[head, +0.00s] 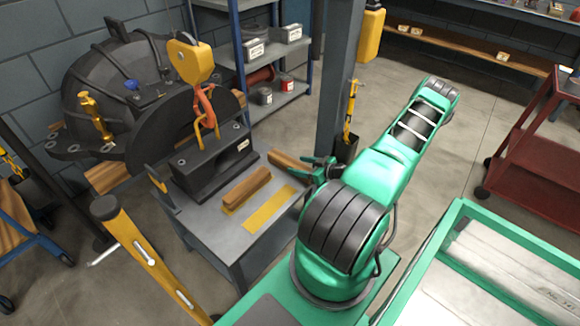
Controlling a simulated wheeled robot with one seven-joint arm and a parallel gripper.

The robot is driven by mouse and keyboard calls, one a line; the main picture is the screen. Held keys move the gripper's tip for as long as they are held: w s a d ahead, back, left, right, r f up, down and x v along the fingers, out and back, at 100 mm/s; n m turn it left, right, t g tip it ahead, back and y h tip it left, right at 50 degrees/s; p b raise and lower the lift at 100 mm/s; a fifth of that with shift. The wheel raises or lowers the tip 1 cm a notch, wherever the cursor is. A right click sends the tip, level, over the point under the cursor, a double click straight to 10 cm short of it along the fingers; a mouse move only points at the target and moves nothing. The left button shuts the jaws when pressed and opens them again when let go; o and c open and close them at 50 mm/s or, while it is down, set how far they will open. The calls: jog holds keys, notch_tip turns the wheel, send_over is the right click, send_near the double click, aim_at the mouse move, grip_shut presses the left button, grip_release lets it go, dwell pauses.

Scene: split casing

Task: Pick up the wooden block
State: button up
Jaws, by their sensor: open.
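A wooden block (247,188) lies on the grey metal table (222,240), along a yellow marked strip. A second wooden piece (285,160) lies farther back, at the table's far right edge, with its right end close to my gripper. My gripper (314,171) is at the table's right side, small in the view and partly hidden by my green arm. Its jaws are open. I cannot tell whether they touch the second wooden piece.
A dark casing half (180,120) hangs from a yellow hook (190,60) over a black stand on the table. A second yellow strip (268,212) is bare. A grey post (340,75) stands behind my gripper. A red cart (530,165) is at right.

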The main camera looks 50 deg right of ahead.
aim_at(295, 164)
jog(key=shift+x, duration=2.65)
jog(key=shift+a+r, duration=0.1)
jog(key=c, duration=1.4)
jog(key=shift+r, duration=0.1)
